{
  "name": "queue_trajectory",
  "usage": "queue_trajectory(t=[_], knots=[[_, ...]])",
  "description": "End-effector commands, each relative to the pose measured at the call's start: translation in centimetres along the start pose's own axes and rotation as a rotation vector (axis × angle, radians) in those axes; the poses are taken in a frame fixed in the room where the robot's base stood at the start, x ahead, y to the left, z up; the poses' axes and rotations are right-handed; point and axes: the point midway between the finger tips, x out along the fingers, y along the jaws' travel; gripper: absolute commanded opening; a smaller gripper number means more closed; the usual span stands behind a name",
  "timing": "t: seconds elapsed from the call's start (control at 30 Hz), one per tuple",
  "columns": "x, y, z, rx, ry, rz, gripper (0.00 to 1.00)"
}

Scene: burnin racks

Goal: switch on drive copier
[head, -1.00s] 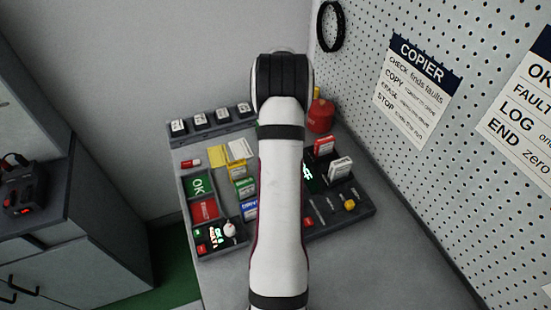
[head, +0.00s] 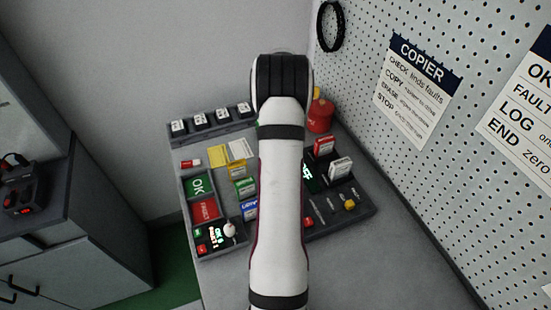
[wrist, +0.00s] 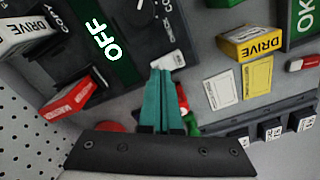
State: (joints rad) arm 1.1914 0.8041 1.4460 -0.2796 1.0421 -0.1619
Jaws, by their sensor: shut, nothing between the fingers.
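The drive copier (head: 372,208) stands on the right of the bench in the head view, partly hidden behind my arm. A white drive (wrist: 28,38) and a red drive (wrist: 76,96) stand upright at the copier. My gripper (wrist: 162,74) has teal fingers, shut together and empty. The fingertips are just below a small white patch at the copier's edge; I cannot tell whether they touch it. In the head view my gripper is hidden behind my arm.
A yellow drive (wrist: 250,45) stands beside a yellow card (wrist: 257,78) and a white card (wrist: 222,90). A green OK tray (head: 198,186) and a red tray (head: 205,210) are at the left. A red canister (head: 320,117) stands behind the copier. A pegboard wall (head: 480,150) bounds the right.

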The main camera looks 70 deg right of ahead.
Motion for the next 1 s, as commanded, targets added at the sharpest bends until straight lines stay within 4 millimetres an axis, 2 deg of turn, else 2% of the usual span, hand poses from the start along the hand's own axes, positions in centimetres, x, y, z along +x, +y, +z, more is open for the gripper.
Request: queue_trajectory(t=[1.0], knots=[[1.6,0.0,0.0,0.0,0.0,0.0,0.0]])
